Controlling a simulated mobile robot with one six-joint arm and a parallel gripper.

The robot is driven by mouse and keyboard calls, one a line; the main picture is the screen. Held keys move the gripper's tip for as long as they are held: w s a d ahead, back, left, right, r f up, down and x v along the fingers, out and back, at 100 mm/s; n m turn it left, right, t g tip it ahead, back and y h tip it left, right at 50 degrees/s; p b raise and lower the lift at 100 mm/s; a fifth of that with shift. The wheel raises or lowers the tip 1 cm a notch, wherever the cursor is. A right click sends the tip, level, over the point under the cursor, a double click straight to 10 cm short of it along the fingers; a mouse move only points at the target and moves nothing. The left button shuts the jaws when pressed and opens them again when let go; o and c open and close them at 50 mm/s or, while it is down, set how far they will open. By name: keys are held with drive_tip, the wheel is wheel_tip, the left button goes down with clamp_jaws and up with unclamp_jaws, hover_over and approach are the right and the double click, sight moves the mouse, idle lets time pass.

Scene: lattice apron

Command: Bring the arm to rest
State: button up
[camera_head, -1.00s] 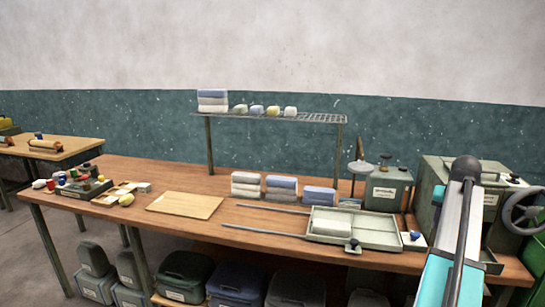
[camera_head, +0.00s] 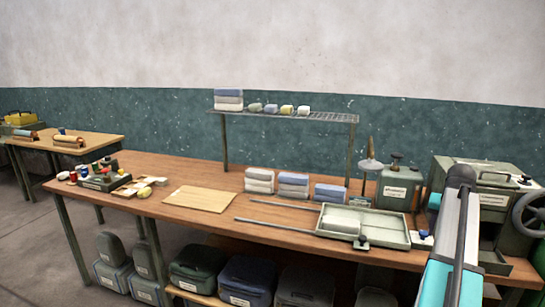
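My arm shows at the right of the head view, a grey and turquoise link with a dark rounded joint, in front of the right end of the wooden workbench (camera_head: 205,220). My gripper is not in the frame, so I cannot see its fingers or whether it holds anything.
A pale tray (camera_head: 388,240) with two rails lies on the bench, left of my arm. A green machine with a handwheel (camera_head: 529,214) stands behind the arm. Stacked blocks (camera_head: 293,187), a board (camera_head: 199,199) and a wire rack (camera_head: 325,117) are farther left.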

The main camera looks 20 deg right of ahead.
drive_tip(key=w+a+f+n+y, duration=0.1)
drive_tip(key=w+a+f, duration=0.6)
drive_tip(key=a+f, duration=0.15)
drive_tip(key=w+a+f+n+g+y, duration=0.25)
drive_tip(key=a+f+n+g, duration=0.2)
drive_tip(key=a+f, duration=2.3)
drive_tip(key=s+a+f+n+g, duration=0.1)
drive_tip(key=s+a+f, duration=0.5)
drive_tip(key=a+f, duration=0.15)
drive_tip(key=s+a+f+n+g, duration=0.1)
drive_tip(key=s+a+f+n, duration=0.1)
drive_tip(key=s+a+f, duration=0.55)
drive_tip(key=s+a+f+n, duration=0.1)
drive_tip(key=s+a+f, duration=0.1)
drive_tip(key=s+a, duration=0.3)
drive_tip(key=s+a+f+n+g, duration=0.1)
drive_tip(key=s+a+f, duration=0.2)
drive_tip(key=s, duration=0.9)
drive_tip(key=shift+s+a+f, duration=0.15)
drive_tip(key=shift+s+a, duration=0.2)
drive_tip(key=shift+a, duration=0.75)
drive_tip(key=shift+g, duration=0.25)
